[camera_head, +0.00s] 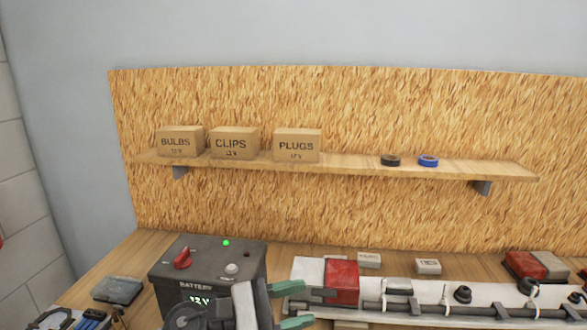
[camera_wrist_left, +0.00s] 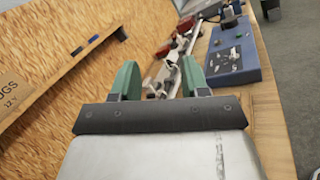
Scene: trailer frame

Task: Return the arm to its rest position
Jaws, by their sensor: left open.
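My left gripper (camera_head: 295,304) is at the bottom of the head view, just right of the battery box, with its green fingers pointing right. Its fingers are apart, and the left wrist view shows the open jaws (camera_wrist_left: 160,80) with nothing held between them. Beyond the fingertips lies the white trailer frame bar (camera_head: 430,294), carrying a red lamp (camera_head: 342,282) close to the fingers in the head view. I cannot tell whether the fingers touch anything. My right gripper does not show in either view.
A dark battery box (camera_head: 205,262) with a red knob stands left of my gripper. A shelf (camera_head: 350,166) holds boxes marked BULBS, CLIPS and PLUGS and two tape rolls. A blue tray (camera_wrist_left: 234,62) with small parts lies on the bench. Space above the bench, before the board, looks clear.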

